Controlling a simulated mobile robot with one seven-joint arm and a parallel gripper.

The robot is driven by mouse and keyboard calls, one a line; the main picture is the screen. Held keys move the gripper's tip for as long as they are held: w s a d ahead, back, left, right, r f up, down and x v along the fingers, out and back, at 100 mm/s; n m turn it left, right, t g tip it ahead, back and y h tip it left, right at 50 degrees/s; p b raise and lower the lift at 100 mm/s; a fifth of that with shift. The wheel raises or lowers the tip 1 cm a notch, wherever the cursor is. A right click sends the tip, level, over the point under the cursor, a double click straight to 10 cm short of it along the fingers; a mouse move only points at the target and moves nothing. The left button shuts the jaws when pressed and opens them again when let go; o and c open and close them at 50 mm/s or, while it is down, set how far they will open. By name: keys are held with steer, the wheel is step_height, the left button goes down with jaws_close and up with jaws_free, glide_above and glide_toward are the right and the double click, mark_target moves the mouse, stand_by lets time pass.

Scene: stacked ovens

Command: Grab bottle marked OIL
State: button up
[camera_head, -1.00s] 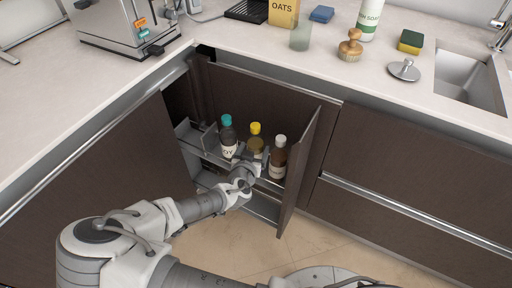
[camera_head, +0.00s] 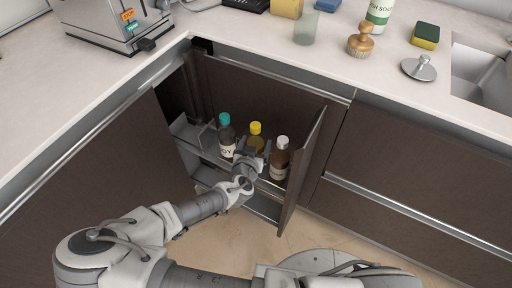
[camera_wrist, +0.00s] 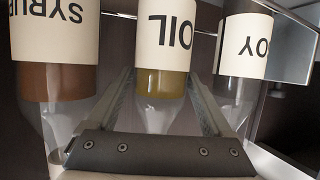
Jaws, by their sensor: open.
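The OIL bottle, with a yellow cap (camera_head: 256,128) and yellow-green contents, stands in the middle of three bottles on the pull-out rack. Its lower part is hidden behind my gripper (camera_head: 253,160) in the head view. In the wrist view, which is upside down, the OIL label (camera_wrist: 168,25) is straight ahead. My gripper (camera_wrist: 162,85) is open there, one finger on each side of the OIL bottle. I cannot tell whether the fingers touch it.
The teal-capped SOY bottle (camera_head: 227,143) and the white-capped SYRUP bottle (camera_head: 281,160) stand close on either side. A rack rail (camera_head: 270,188) runs in front. The open cabinet door (camera_head: 303,170) is just to the right.

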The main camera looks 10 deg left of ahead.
jaws_close()
stand_by(0.4)
